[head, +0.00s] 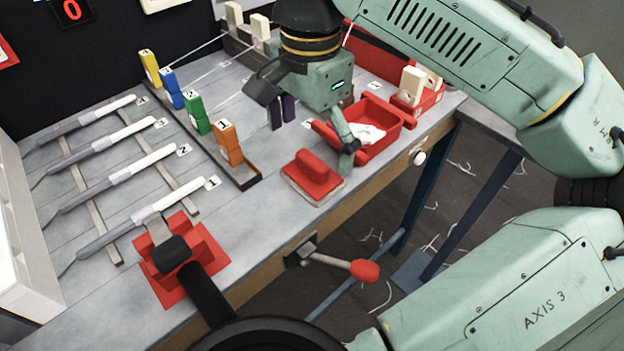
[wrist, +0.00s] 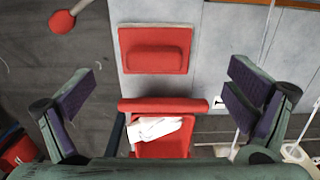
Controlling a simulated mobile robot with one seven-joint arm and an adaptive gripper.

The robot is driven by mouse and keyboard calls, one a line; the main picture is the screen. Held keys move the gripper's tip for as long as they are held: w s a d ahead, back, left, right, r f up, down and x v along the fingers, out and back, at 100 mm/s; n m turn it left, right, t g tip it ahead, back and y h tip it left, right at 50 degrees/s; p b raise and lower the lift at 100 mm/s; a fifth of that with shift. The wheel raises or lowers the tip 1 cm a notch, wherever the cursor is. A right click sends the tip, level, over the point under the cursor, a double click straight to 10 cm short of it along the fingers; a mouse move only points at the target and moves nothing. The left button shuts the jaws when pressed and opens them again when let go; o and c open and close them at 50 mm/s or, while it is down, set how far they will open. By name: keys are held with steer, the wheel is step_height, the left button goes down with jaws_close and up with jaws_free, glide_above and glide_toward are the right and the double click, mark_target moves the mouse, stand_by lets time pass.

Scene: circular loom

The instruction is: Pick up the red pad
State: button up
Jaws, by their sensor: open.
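The red pad (head: 313,177) is a flat red block with a raised rounded grip on top, lying near the front edge of the grey bench. It also shows in the wrist view (wrist: 155,50), at the top middle, flat and unobstructed. My gripper (head: 317,133) is above the bench, behind and above the pad and beside the red tray. In the wrist view my gripper (wrist: 165,100) has its purple-lined fingers spread wide on either side. It is open and empty, and apart from the pad.
A red tray (head: 395,122) with white cloth or paper is close to the pad. Blue, yellow, green and orange blocks (head: 229,143) stand in a dark rack to the left. White-handled tools (head: 143,168) lie further left. A red-knobbed lever (head: 364,271) juts from the bench front.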

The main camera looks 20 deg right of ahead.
mark_target(315, 158)
steer(key=shift+s+d+f+b, duration=0.1)
steer(key=shift+s+f+b, duration=0.05)
steer(key=shift+f+b, duration=1.2)
steer(key=shift+s+d+f+b, duration=0.1)
steer(key=shift+f+b, duration=1.15)
steer(key=shift+b, duration=0.05)
steer(key=shift+r, duration=0.1)
steer(key=shift+c, duration=0.5)
steer(key=c, duration=1.4)
steer(key=shift+r, duration=0.1)
